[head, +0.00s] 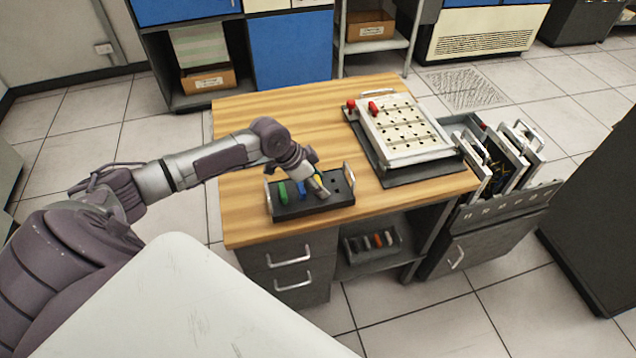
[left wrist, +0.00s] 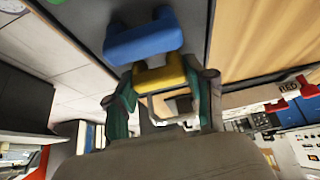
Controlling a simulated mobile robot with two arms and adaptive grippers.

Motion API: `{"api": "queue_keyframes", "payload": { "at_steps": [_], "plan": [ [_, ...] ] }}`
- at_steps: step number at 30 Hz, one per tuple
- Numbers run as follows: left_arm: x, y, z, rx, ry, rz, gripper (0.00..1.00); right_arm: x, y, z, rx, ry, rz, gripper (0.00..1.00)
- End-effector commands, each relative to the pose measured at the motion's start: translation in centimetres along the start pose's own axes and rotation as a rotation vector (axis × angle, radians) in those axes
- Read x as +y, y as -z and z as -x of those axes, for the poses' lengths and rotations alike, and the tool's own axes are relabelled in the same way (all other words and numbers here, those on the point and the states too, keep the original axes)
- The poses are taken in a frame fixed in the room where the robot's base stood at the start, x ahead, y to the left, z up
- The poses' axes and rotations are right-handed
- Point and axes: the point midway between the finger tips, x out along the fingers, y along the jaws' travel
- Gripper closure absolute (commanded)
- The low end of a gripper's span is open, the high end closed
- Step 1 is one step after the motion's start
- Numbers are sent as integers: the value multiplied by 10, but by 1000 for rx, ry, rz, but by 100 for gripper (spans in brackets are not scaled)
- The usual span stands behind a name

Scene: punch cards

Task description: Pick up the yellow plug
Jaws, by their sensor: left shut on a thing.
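The yellow plug (left wrist: 160,76) sits between the two fingers of my left gripper (left wrist: 167,92) in the left wrist view. A bit of yellow also shows by the gripper (head: 318,187) in the head view, over the black tray (head: 314,209). The fingers are shut on the plug. The blue plug (left wrist: 143,38) is just beyond it in the wrist view and also shows in the head view (head: 301,188). The green plug (head: 283,193) stands at the tray's left. I cannot tell whether the yellow plug is clear of its hole. My right gripper is not in view.
The tray has upright handles and lies on the front of the wooden desk (head: 245,120). A white panel (head: 405,130) with red plugs (head: 373,108) lies at the back right. A lower shelf holds another plug tray (head: 372,254). An open drawer of panels (head: 500,190) is at right.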

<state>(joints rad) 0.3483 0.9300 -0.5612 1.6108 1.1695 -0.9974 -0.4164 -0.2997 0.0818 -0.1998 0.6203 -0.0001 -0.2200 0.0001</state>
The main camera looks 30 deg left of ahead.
Motion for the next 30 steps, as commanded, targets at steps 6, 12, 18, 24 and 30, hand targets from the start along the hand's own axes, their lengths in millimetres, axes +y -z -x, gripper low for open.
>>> {"api": "queue_keyframes", "payload": {
  "at_steps": [6, 12, 18, 24, 30],
  "plan": [
    [-1, 12, 20, 3, 2, -3, 68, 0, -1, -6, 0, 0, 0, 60],
    [23, 40, 39, 6, -1, -6, 68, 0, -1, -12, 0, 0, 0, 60],
    [61, 75, 51, 7, -1, -5, 68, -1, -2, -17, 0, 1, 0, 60],
    [87, 99, 59, 5, -1, -3, 68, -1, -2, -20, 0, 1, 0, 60],
    [98, 109, 65, 2, 0, 0, 68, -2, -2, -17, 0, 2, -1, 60]
  ]
}}
